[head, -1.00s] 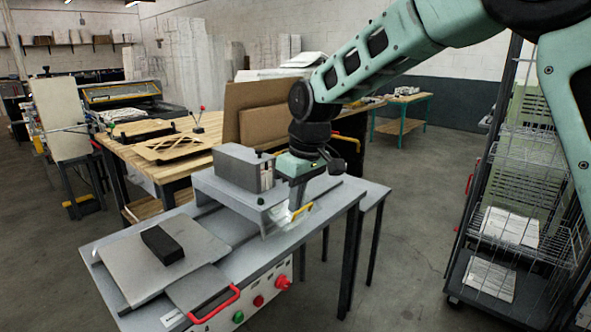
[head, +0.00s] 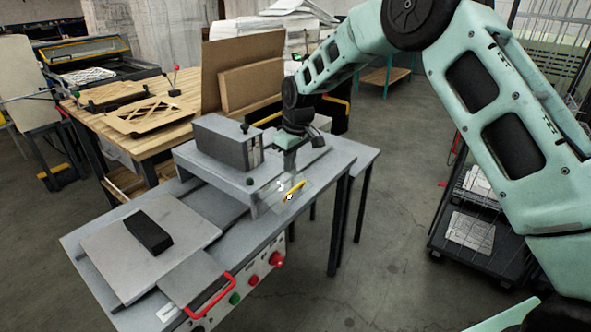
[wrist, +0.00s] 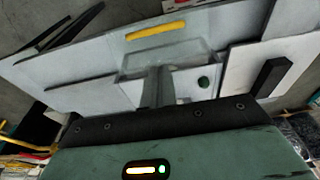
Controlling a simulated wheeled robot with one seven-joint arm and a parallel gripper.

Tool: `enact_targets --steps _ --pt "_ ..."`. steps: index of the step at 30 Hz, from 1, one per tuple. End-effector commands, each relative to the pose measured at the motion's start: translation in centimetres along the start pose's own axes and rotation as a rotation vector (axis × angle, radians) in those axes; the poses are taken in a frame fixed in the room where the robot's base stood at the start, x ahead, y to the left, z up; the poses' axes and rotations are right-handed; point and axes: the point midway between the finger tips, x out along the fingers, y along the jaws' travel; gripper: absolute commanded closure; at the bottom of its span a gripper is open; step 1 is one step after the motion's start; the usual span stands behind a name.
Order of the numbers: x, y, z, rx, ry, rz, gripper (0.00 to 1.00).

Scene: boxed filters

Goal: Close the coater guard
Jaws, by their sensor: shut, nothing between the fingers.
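The coater (head: 218,178) is a grey raised housing on a grey bench. Its guard (head: 303,187) looks like a clear panel at the housing's right front, with a yellow handle (head: 294,191). I cannot tell its exact tilt. My gripper (head: 284,182) points down, shut and empty, just behind the yellow handle; contact is unclear. In the wrist view, the shut fingers (wrist: 158,72) reach the near edge of the clear guard (wrist: 190,55). The yellow handle (wrist: 156,30) lies beyond them.
A grey plate (head: 105,250) with a black block (head: 149,232) lies left on the bench. A red handle (head: 213,297) and buttons (head: 235,298) are at the front. A wooden table (head: 185,104) stands behind; a wire rack (head: 475,215) stands right. Floor between bench and rack is clear.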

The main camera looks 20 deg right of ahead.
Motion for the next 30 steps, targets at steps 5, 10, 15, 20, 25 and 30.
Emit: enact_targets --steps 5,10,15,20,25,30 --pt "1.8 0.0 1.7 0.001 -0.002 -0.001 1.00" --pt "2.9 0.0 2.6 0.000 0.000 0.000 1.00" --pt "3.3 0.0 2.9 0.000 0.001 0.000 1.00" --pt "3.3 0.0 2.8 0.000 0.001 0.000 1.00" --pt "3.4 0.1 2.8 0.001 0.011 0.000 1.00" --pt "4.0 0.5 2.5 0.004 0.073 0.000 1.00"
